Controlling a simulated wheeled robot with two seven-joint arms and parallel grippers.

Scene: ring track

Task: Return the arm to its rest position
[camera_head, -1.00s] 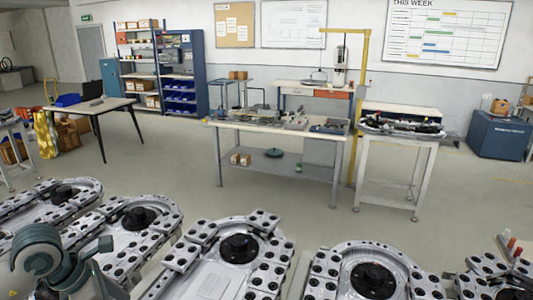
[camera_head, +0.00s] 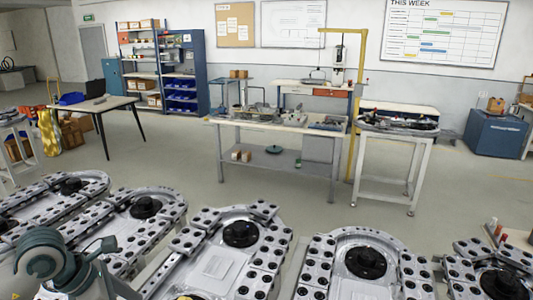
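One of my arms (camera_head: 60,265), dark green and grey, shows at the lower left. Its gripper fingers cannot be made out, so I cannot tell whether it is open or shut. My other arm is not in view. Below and ahead lie several grey ring track sections with black hubs; one track (camera_head: 215,265) is in the lower middle and another (camera_head: 345,287) is to its right.
A workbench (camera_head: 280,127) with parts on it stands beyond the tracks, with a smaller stand (camera_head: 395,135) to its right. A table (camera_head: 100,104) and blue shelving (camera_head: 182,75) stand at the left. Open floor (camera_head: 180,170) lies between tracks and benches.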

